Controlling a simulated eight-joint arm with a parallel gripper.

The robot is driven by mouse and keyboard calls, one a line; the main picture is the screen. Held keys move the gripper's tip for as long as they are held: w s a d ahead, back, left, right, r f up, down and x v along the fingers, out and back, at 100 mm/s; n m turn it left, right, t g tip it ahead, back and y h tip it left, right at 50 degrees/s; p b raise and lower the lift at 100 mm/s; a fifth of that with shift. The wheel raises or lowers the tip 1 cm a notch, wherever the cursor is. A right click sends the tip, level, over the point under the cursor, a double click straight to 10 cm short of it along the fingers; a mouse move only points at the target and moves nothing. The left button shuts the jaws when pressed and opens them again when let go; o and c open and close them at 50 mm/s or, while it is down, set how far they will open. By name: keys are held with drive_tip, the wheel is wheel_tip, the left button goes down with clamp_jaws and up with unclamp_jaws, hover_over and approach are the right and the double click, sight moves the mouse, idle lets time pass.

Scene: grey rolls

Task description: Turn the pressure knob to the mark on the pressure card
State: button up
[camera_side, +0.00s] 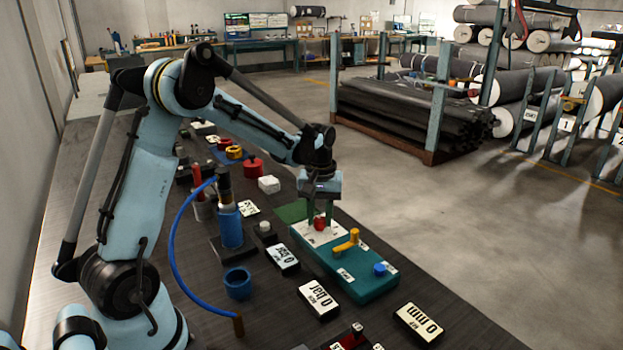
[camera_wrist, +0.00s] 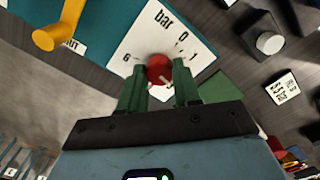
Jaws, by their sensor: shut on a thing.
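The red pressure knob (camera_side: 320,223) sits on a white dial plate (camera_side: 305,232) on the teal panel box (camera_side: 345,262). In the wrist view the knob (camera_wrist: 160,69) shows in front of the dial plate (camera_wrist: 141,45), which reads "bar" with marks including 0, 1 and 6. My gripper (camera_side: 320,218) points down at the dial, its green fingers (camera_wrist: 159,85) shut on the red knob from both sides. A pale line shows on the knob's lower right side.
A yellow lever (camera_side: 346,241) and a blue knob (camera_side: 380,269) stand on the same panel box. A "0 mm" card (camera_side: 418,323), a blue cup (camera_side: 238,283) and a blue cylinder with a hose (camera_side: 230,227) stand nearby. The floor to the right is open.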

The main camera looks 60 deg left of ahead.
sight(320, 219)
drive_tip(key=m, duration=1.2)
drive_tip(key=shift+m, duration=0.4)
drive_tip(key=m, duration=1.1)
drive_tip(key=shift+m, duration=0.5)
drive_tip(key=o, duration=1.1)
drive_tip(key=shift+c, duration=0.2)
wheel_tip(320, 219, up, 12)
